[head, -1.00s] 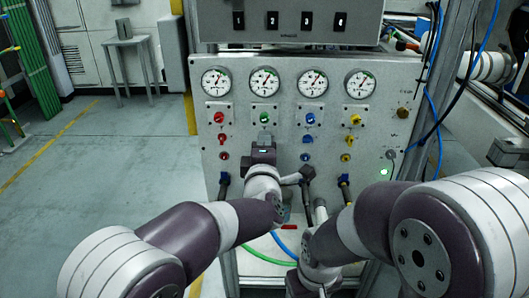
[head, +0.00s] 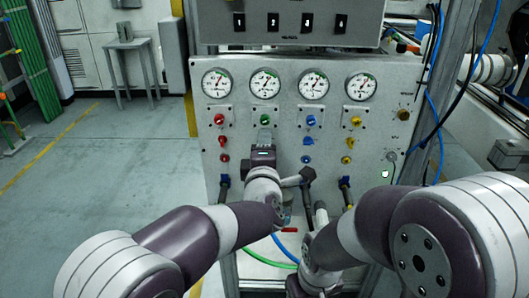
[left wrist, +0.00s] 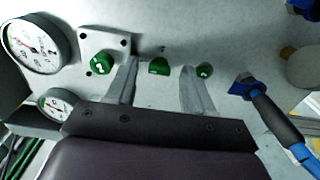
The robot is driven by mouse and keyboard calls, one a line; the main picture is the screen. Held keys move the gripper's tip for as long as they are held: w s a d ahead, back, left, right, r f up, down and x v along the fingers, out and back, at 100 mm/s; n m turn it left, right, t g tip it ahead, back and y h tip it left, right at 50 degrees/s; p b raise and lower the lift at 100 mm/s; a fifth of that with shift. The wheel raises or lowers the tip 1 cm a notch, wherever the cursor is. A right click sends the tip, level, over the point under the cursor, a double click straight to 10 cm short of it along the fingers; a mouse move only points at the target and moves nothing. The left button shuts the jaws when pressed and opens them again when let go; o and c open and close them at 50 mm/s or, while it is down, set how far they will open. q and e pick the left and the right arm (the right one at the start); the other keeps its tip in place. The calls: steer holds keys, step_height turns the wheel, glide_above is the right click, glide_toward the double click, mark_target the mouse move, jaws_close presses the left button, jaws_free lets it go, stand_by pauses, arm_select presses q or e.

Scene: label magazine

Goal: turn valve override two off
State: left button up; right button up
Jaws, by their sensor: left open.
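The grey valve panel (head: 400,105) has columns with red, green, blue and yellow controls. The second column has a green knob (head: 265,120) on a square plate, which also shows in the left wrist view (left wrist: 102,63). In the left wrist view, a green half-round control (left wrist: 158,67) sits between my left gripper's (left wrist: 160,75) spread fingers, and a smaller green control (left wrist: 204,70) sits just right of the right finger. I cannot tell if the fingers touch anything. In the head view, my left gripper (head: 264,142) hides these lower green controls.
A box with switches numbered 1 to 4, including switch two (head: 273,20), is above the gauges. A hose plug (head: 307,182) is right of my left wrist. Open floor (head: 110,160) lies left.

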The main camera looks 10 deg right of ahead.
arm_select(q)
steer(key=b+v, duration=0.2)
steer(key=v, duration=1)
